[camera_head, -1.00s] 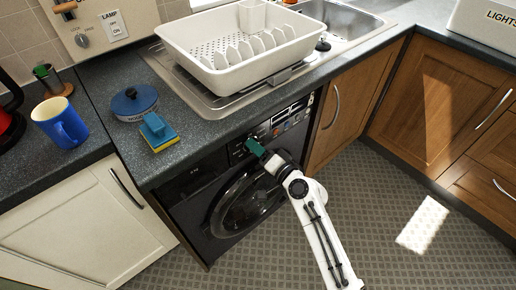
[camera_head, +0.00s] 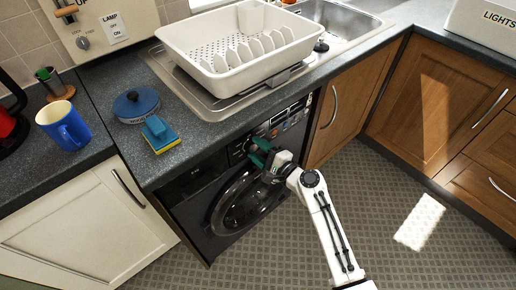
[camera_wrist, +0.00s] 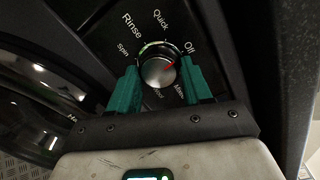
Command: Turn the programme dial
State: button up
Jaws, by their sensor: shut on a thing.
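The programme dial (camera_wrist: 159,71) is a round silver knob with a red pointer line on the black panel of the washing machine (camera_head: 190,199). Its printed words include Spin, Rinse, Quick, Off and a partly hidden one at the lower right. The red line points up and right, close to Off. My gripper (camera_wrist: 158,80) has green fingers on both sides of the dial and is shut on it in the wrist view. In the head view my gripper (camera_head: 261,151) is at the machine's front panel and hides the dial.
The round door (camera_head: 245,204) is below the panel; its glass is at the left in the wrist view. The worktop edge overhangs the panel.

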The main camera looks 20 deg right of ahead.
jog(key=shift+d+f+m, duration=0.1)
jog(key=shift+m, duration=0.8)
jog(key=o, duration=1)
jog(key=shift+o, duration=0.2)
jog(key=v, duration=1)
jog(key=shift+s, duration=0.4)
